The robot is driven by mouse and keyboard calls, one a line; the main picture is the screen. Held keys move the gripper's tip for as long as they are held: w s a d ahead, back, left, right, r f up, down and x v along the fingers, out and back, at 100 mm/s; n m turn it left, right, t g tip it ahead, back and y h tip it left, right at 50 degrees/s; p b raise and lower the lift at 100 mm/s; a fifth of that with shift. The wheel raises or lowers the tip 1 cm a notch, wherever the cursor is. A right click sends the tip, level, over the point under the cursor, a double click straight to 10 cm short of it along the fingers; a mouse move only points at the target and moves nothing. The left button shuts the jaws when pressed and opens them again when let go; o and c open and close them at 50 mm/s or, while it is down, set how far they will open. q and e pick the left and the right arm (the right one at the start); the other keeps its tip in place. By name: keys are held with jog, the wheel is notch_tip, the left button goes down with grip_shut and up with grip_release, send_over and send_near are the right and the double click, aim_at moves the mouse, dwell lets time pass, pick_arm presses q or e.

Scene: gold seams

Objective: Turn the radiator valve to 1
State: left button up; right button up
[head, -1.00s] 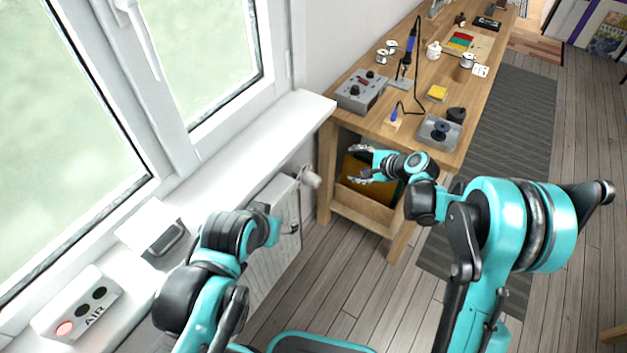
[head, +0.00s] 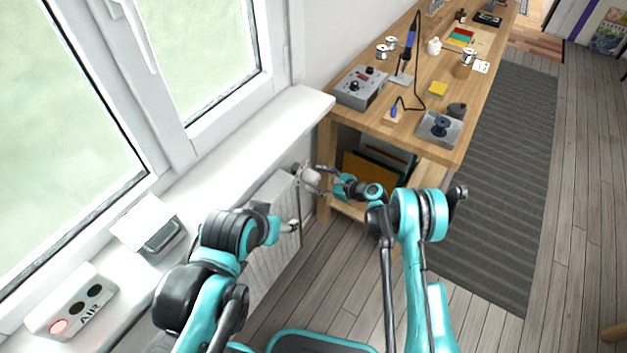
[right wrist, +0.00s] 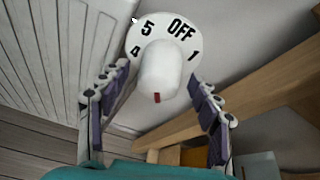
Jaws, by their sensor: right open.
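The radiator valve (head: 309,175) is a white knob at the right end of the white radiator (head: 270,215), below the sill. In the right wrist view the knob (right wrist: 160,72) stands in front of a white dial (right wrist: 176,28) reading 4, 5, OFF and 1. A red mark (right wrist: 157,97) on the knob is at its lower side in the picture, away from these labels; the number it faces is hidden. My right gripper (head: 318,179) is open, with its fingers on either side of the knob, apparently not touching it. My left gripper (head: 284,226) is by the radiator, its jaws unclear.
The wooden workbench (head: 440,120) stands just right of the valve, with a grey control box (head: 360,88) and a soldering iron on it. Its leg and lower shelf are close to my right gripper. An AIR indicator box (head: 72,305) sits on the sill. Floor at right is open.

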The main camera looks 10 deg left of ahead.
jog(key=shift+x, duration=1)
jog(key=c, duration=1.2)
jog(key=shift+o, duration=0.2)
jog(key=shift+n, duration=0.3)
jog(key=shift+n+t, duration=0.8)
jog(key=shift+n, duration=0.1)
jog(key=shift+n+t, duration=0.7)
jog(key=shift+n, duration=0.4)
